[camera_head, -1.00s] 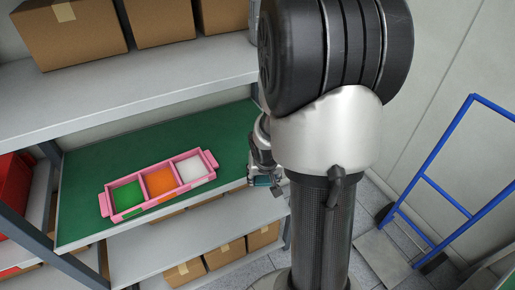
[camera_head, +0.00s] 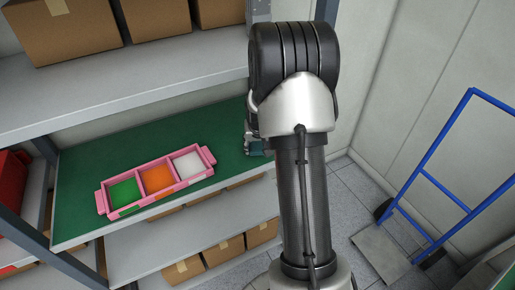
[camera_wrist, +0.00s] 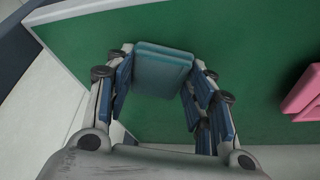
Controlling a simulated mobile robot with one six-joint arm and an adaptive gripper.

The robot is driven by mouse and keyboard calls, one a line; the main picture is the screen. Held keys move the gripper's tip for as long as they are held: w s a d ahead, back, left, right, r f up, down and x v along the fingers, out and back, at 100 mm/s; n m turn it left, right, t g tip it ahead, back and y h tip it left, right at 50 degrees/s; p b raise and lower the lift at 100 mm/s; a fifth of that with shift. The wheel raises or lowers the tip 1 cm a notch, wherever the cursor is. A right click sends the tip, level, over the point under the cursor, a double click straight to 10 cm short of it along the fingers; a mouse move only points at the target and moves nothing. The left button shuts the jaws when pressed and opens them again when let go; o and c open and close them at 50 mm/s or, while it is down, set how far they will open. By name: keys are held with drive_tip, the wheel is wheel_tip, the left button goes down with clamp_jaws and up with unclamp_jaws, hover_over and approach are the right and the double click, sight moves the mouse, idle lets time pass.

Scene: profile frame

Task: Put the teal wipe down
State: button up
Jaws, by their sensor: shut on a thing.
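The teal wipe (camera_wrist: 162,70) is a folded block between the fingers of my gripper (camera_wrist: 160,85) in the wrist view. My gripper is shut on it, over the green shelf mat (camera_wrist: 245,60). Whether the wipe touches the mat I cannot tell. In the head view the wipe (camera_head: 255,148) shows as a small teal patch beside my arm, at the right part of the green shelf. My arm hides most of my gripper there.
A pink tray (camera_head: 163,193) with green, orange and white compartments sits on the green mat to the left; its edge (camera_wrist: 303,95) shows in the wrist view. Cardboard boxes (camera_head: 165,20) stand on the shelf above. A blue hand truck (camera_head: 432,180) stands right. The mat between tray and wipe is clear.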

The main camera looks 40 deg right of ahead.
drive_tip(key=shift+f, duration=0.2)
drive_tip(key=o, duration=1)
